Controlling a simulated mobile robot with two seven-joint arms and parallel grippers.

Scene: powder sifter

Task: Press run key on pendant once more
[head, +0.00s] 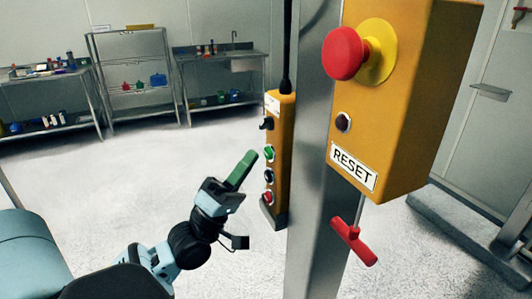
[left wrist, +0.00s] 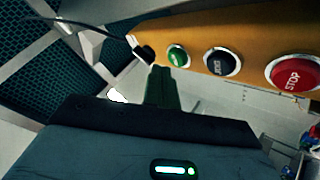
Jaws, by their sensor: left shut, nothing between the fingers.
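The yellow pendant (head: 283,140) hangs upright beside a steel post. In the head view its face holds a dark selector, a green key (head: 269,153), a black key (head: 268,176) and a red key (head: 268,197). In the left wrist view the green key (left wrist: 177,55), black key (left wrist: 221,62) and red STOP key (left wrist: 292,73) line the pendant (left wrist: 200,28). Lettering on the green key is too small to read. My left gripper (head: 250,156) is shut and empty, its green fingertips (left wrist: 160,72) just short of the green key, seemingly apart. My right gripper is out of view.
A yellow box (head: 412,95) with a red emergency stop (head: 345,53) and RESET label is on the steel post (head: 313,200), right of the pendant. A red handle (head: 352,241) sits below it. Benches and a shelf (head: 137,85) stand far back; the floor between is clear.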

